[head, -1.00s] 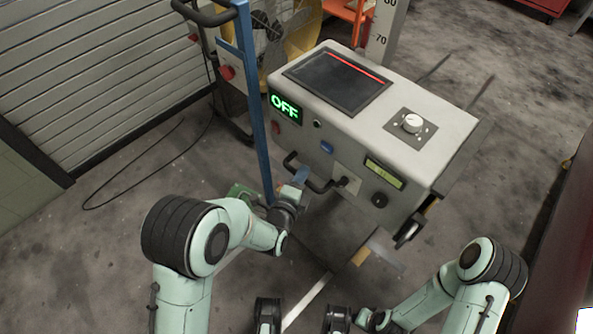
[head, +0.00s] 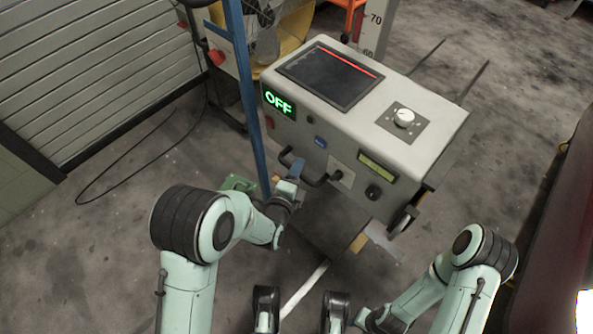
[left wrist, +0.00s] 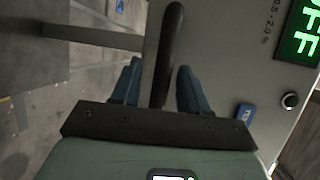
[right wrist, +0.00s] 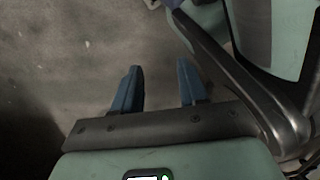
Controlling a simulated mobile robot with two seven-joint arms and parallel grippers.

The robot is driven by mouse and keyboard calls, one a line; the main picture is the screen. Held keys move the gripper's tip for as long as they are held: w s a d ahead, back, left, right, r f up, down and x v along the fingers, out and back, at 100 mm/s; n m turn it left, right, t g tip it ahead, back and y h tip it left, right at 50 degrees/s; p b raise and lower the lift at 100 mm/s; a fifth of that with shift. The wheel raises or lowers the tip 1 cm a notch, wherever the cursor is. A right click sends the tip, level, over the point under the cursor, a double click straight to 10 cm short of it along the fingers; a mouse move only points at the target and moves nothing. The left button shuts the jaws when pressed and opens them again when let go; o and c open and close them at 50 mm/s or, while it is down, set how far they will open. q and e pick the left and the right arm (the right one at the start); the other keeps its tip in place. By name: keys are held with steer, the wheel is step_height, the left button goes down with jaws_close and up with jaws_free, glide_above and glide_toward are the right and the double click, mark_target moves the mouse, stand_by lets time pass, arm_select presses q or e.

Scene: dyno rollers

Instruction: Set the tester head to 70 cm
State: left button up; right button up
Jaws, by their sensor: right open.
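The tester head, a pale grey box (head: 350,120), has a dark screen with a red line, a white knob (head: 404,117) and a green OFF display (head: 279,103). A scale post (head: 371,28) stands behind it, with 70 showing and 60 just above the box's edge. My left gripper (head: 294,178) is at the black handle (head: 318,184) on the front. In the left wrist view the handle (left wrist: 166,45) runs between the blue fingers (left wrist: 158,88), with gaps on both sides. My right gripper (right wrist: 161,88) is open and empty over floor.
A blue upright (head: 249,100) stands close left of the head, near my left forearm. A yellow fan (head: 288,35) is behind. A cable (head: 110,165) lies on the floor by the slatted shutter (head: 85,75). A dark red object (head: 550,230) edges the right side.

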arm_select(q)
steer(key=p+v, duration=0.4)
steer(key=v, duration=0.9)
steer(key=shift+s, duration=0.2)
arm_select(e)
steer(key=w+a+r+t, duration=0.1)
steer(key=w+r+t, duration=0.2)
steer(key=w+r, duration=0.3)
steer(key=shift+w+r+n, duration=0.15)
steer(key=shift+w+n, duration=0.15)
steer(key=shift+w, duration=0.9)
arm_select(q)
steer(key=shift+a+f, duration=0.1)
